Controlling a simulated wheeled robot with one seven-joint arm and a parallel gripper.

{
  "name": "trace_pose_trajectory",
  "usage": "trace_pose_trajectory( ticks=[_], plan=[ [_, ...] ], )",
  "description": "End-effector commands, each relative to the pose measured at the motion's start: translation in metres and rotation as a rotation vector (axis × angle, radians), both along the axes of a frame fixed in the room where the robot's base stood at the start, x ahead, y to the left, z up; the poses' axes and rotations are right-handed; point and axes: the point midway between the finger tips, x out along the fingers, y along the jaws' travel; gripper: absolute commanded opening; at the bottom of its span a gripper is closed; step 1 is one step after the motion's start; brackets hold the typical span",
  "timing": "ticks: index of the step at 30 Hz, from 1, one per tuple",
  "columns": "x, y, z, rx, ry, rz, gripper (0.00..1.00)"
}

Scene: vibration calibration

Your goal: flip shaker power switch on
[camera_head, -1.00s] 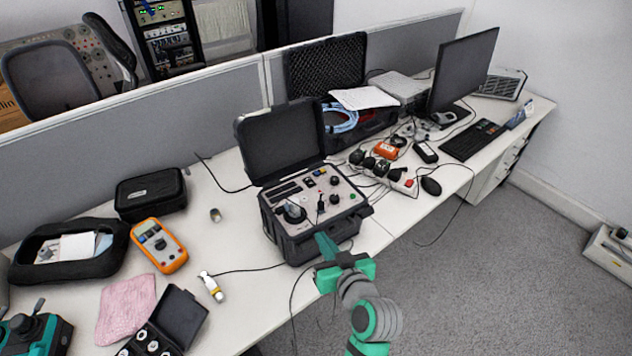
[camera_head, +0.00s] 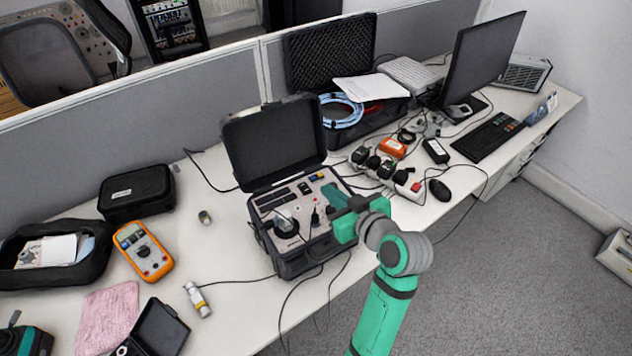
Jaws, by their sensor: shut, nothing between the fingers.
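The shaker unit appears to be the black hard case (camera_head: 292,255) with its lid (camera_head: 272,142) open, standing on the desk. Its grey control panel (camera_head: 268,199) faces up and carries a round black part, knobs and small coloured controls. I cannot tell which control is the power switch. My green gripper (camera_head: 330,190) is shut and empty, over the right part of the panel. My gripper and wrist hide the panel's right side. Whether the fingertips touch a control cannot be told.
A power strip (camera_head: 411,190), a mouse (camera_head: 440,190) and a monitor (camera_head: 486,58) are at right. Thin cables hang over the front desk edge.

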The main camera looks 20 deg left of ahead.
Motion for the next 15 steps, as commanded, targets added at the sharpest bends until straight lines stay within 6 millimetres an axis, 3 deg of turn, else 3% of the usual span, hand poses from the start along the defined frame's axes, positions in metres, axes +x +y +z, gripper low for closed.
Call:
trace_pose_trajectory(
  ticks=[8,15],
  plan=[
    [0.001,0.004,-0.001,0.001,0.000,0.004,0.00],
    [0.018,0.020,-0.010,0.000,0.001,0.002,0.00]
  ],
)
